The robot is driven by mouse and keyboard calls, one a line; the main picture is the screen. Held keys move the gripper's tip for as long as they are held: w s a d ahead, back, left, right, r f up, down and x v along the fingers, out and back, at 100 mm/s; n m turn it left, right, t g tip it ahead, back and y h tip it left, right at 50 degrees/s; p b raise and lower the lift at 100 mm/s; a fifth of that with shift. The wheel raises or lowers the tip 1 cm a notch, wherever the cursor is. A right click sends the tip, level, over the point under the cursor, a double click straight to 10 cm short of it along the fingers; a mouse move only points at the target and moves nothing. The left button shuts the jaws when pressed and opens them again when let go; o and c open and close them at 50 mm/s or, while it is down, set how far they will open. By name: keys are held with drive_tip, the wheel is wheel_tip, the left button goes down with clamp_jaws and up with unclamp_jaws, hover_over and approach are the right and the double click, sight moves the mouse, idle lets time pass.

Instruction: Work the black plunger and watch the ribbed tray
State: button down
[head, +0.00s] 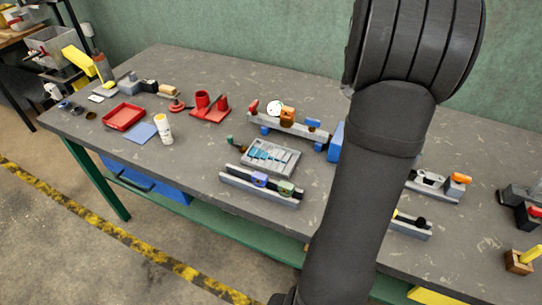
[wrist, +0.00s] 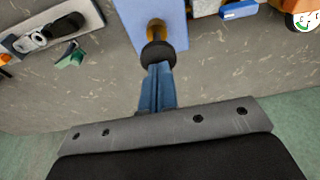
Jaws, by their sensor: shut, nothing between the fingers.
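The black plunger (wrist: 158,53) shows in the wrist view as a round black knob. A brass-coloured stem (wrist: 156,29) joins it to a blue block (wrist: 143,12). My gripper (wrist: 158,68) is shut and empty, its blue fingertips right at the knob. I cannot tell whether they touch it. In the head view my arm hides the gripper and the plunger; a strip of the blue block (head: 335,142) shows beside the arm. The ribbed tray (head: 297,158), grey with blue-teal strips in it, lies on the bench left of my arm.
A rail with blue and green blocks (head: 260,186) lies in front of the tray. Behind it stands a grey fixture with a round dial (head: 274,108). A red tray (head: 124,117) and white bottle (head: 163,128) stand farther left. Grey fixtures (head: 436,184) are to the right.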

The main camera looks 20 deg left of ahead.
drive_tip(key=shift+f, duration=1.8)
drive_tip(key=shift+r, duration=3.9)
drive_tip(key=shift+f, duration=2.3)
